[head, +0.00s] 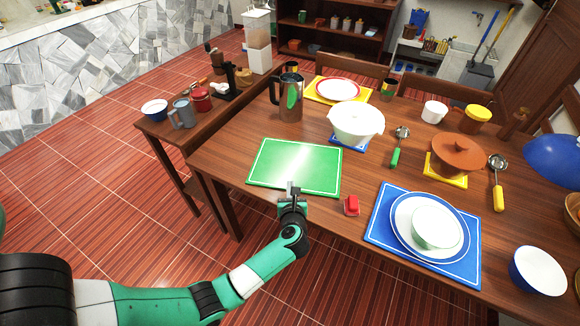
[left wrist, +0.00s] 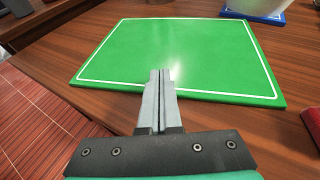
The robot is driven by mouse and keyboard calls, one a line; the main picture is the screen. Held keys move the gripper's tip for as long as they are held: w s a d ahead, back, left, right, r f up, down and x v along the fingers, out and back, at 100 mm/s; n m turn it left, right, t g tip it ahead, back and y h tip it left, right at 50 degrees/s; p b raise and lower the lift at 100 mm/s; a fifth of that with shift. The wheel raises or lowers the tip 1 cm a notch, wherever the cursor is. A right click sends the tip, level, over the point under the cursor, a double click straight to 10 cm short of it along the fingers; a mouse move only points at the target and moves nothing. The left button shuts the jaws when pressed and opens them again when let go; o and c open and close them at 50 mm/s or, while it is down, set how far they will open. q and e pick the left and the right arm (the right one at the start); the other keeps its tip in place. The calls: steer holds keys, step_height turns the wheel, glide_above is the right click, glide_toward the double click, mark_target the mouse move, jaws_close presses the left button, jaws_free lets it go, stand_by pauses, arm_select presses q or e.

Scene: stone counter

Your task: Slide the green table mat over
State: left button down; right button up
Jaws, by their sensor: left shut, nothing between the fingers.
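The green table mat (head: 297,165) lies flat on the wooden table near its left front edge, with a thin white border line and nothing on it. It also fills the upper part of the left wrist view (left wrist: 200,50). My left gripper (head: 291,186) is shut and empty at the mat's near edge. In the left wrist view its closed fingertips (left wrist: 161,73) overlap the mat's near border. I cannot tell whether they touch it. My right gripper is not in view.
A red block (head: 351,205) lies right of my left gripper. A blue mat (head: 377,238) with a plate and bowl is further right. A metal pitcher (head: 290,100) and a white pot (head: 357,122) stand behind the green mat. The table's left edge is close to the mat.

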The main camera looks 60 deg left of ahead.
mark_target(291, 160)
arm_select(q)
steer(key=shift+w, duration=0.35)
steer(key=shift+w+a+f+b, duration=0.1)
steer(key=shift+w+a+b, duration=0.15)
steer(key=shift+a+b, duration=0.1)
steer(key=w+a+b, duration=0.1)
steer(key=a, duration=0.2)
steer(key=w+a+b, duration=0.1)
steer(key=a+b, duration=0.1)
steer(key=a, duration=0.1)
steer(key=w+a+f+b, duration=0.1)
steer(key=w+a+b, duration=0.1)
steer(key=a, duration=0.2)
steer(key=shift+w, duration=0.1)
steer(key=shift+b, duration=0.3)
steer(key=shift+d+f, duration=0.1)
steer(key=shift+f, duration=0.15)
